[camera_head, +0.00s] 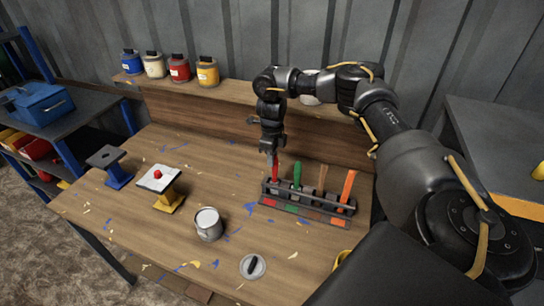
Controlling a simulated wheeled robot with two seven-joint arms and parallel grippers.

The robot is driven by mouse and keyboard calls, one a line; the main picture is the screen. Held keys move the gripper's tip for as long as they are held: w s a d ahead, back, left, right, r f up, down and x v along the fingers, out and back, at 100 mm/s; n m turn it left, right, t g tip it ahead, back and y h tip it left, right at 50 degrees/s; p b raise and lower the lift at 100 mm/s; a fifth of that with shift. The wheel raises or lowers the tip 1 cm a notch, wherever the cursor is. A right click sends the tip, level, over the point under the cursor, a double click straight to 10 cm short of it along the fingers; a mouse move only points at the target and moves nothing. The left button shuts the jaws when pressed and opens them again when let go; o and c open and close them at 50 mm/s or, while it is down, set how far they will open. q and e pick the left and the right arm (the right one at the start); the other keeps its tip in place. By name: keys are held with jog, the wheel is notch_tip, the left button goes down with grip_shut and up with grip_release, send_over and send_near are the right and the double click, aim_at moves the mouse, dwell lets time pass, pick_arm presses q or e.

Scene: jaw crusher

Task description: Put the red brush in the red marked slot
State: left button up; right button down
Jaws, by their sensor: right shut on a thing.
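The brush rack (307,206) stands on the right part of the wooden table, with colour marks along its front. The red brush (275,172) is upright at the rack's left end, above the red mark (268,202). My right gripper (270,154) is over that end, pointing down, shut on the top of the red brush. Whether the brush's lower end is fully seated in the slot I cannot tell. A green brush (297,174), a brown brush (322,178) and an orange brush (347,187) stand in the rack to its right. My left gripper is not in view.
An open paint can (208,224) and a round lid (253,266) are in front of the rack. Several paint jars (180,69) line the back shelf. The table's middle is mostly clear.

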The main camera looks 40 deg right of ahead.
jog(key=shift+a, duration=0.1)
jog(key=shift+f, duration=0.15)
jog(key=c, duration=1.3)
grip_release()
jog(key=shift+c, duration=0.2)
notch_tip(320, 180, up, 12)
jog(key=shift+r, duration=0.25)
jog(key=shift+f, duration=0.1)
